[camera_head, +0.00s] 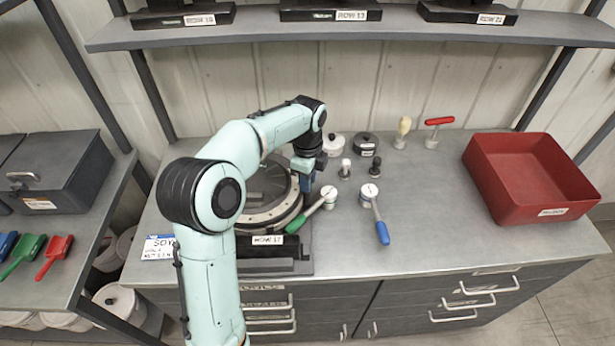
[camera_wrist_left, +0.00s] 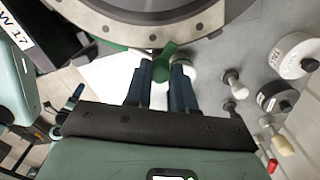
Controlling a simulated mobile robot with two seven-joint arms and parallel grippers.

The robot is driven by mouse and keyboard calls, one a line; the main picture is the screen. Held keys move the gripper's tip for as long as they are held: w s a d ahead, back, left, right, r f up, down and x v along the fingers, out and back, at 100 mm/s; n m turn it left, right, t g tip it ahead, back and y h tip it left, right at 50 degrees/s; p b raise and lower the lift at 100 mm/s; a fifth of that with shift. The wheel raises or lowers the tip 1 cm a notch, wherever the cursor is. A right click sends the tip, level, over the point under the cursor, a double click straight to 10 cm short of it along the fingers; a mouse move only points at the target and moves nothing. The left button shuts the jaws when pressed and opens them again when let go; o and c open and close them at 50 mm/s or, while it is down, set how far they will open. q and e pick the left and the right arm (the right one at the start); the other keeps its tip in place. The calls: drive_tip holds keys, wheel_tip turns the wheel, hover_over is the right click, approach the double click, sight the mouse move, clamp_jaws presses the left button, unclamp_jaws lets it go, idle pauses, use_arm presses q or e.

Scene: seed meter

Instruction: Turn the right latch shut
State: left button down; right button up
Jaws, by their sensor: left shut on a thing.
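The round seed meter (camera_head: 258,212), with a dark lid and a pale bolted rim, sits on the bench, partly hidden behind my left arm. In the left wrist view its rim (camera_wrist_left: 130,32) curves across the top. My left gripper (camera_head: 308,186) is low at the meter's right side. In the left wrist view the left gripper (camera_wrist_left: 163,72) has its blue fingers closed on a green latch (camera_wrist_left: 165,58) at the rim's edge. The fingers hide part of the latch, and its exact angle is hard to tell. My right gripper is not in view.
Small knobbed pieces (camera_head: 345,169) and lidded pots (camera_head: 365,144) stand behind. A red bin (camera_head: 528,180) is at the right. The bench front right is clear.

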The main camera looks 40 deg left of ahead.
use_arm(q)
drive_tip(key=n, duration=0.6)
drive_tip(key=shift+n, duration=0.3)
idle(0.5)
drive_tip(key=c, duration=0.9)
unclamp_jaws()
drive_tip(key=shift+c, duration=0.2)
drive_tip(key=shift+r, duration=0.1)
wheel_tip(320, 180, up, 13)
